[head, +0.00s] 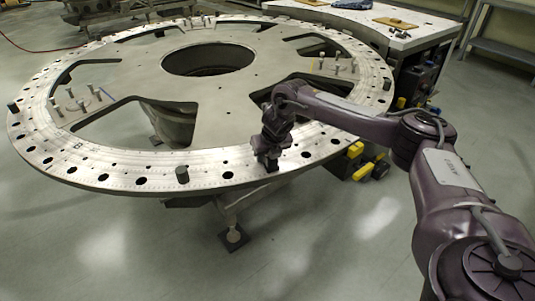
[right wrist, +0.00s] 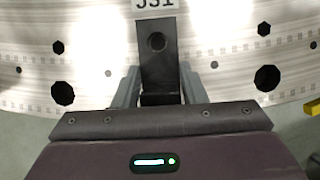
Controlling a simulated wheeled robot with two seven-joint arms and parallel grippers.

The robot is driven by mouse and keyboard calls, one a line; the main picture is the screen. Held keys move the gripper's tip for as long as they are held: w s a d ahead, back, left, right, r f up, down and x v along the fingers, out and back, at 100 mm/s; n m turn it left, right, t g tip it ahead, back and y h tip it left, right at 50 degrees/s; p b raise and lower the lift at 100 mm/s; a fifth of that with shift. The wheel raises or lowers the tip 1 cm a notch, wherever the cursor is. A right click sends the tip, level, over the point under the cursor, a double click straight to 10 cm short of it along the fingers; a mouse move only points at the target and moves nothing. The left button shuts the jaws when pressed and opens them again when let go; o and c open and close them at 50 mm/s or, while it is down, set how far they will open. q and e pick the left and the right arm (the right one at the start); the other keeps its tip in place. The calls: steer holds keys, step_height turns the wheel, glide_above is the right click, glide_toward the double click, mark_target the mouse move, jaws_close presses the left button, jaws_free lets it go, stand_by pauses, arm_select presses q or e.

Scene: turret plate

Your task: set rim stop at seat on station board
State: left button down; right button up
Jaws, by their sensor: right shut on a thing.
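My right gripper (head: 268,155) is at the near edge of the big turret plate (head: 215,170), over its rim. In the right wrist view the right gripper (right wrist: 158,92) is shut on a dark block with a round hole, which looks like the rim stop (right wrist: 158,65). The block lies over the perforated rim, below a white label (right wrist: 155,4) that is partly cut off. I cannot tell whether the block touches the plate. A brown board (head: 395,23) lies on the workbench at the top right; I cannot tell whether it is the station board. My left gripper is not in view.
The white-topped workbench (head: 345,24) stands behind the plate at the right. Yellow-and-black parts (head: 355,150) are below the rim at the right. The front floor is clear.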

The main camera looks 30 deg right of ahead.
stand_by(0.6)
steer(key=o, duration=1.3)
steer(key=shift+c, duration=0.2)
steer(key=shift+f, duration=0.1)
step_height(320, 180, up, 7)
steer(key=p, duration=0.6)
